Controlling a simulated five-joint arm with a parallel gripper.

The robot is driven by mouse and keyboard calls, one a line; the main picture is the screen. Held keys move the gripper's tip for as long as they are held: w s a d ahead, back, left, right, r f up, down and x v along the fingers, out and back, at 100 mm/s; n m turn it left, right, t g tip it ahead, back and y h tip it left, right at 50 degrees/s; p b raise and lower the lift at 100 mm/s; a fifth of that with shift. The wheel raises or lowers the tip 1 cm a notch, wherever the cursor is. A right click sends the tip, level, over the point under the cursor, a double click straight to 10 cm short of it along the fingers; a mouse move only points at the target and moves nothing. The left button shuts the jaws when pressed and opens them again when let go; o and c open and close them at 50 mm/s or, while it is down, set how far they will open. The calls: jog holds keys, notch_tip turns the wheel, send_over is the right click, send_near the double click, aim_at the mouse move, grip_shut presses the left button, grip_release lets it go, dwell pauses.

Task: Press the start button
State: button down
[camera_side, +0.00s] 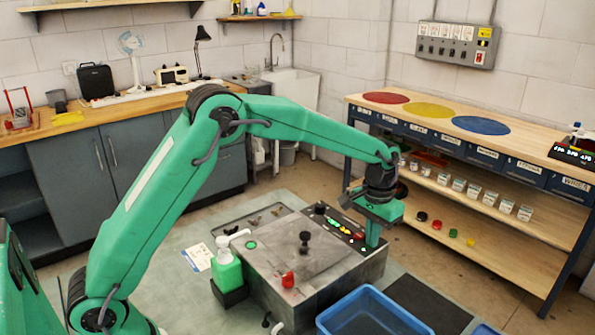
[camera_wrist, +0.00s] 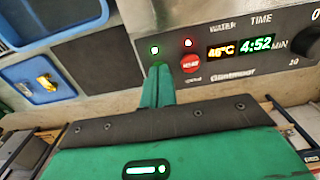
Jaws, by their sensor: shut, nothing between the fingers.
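The grey drum machine (camera_side: 262,268) has a dark control panel (camera_side: 332,222) along its far right edge. The start button is not visible; the fingertips cover that spot. Contact cannot be told. My gripper (camera_side: 372,242) points down in the side view.
A blue tray (camera_side: 328,325) stands at the front right of the machine, beside a dark mat (camera_side: 430,303). A green bottle (camera_side: 227,272) stands at the machine's left. A wooden shelf bench (camera_side: 540,155) is behind my gripper to the right.

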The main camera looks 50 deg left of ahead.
jog(key=shift+s+f, duration=0.15)
jog(key=shift+f, duration=0.45)
notch_tip(320, 180, up, 15)
jog(key=shift+r, duration=0.2)
dwell(0.7)
jog(key=s+a+r+t, duration=0.1)
jog(key=s+a+r, duration=0.2)
jog(key=s, duration=0.4)
jog(key=s+a+r+t, duration=0.2)
jog(key=s+a+r, duration=0.15)
jog(key=s, duration=0.45)
jog(key=s+a+f+t, duration=0.1)
jog(key=s+f, duration=0.3)
jog(key=s, duration=0.3)
jog(key=s+a+f+t, duration=0.1)
jog(key=s+a+f, duration=0.1)
jog(key=s, duration=0.6)
jog(key=shift+s+a+f, duration=0.3)
jog(key=shift+f, duration=0.55)
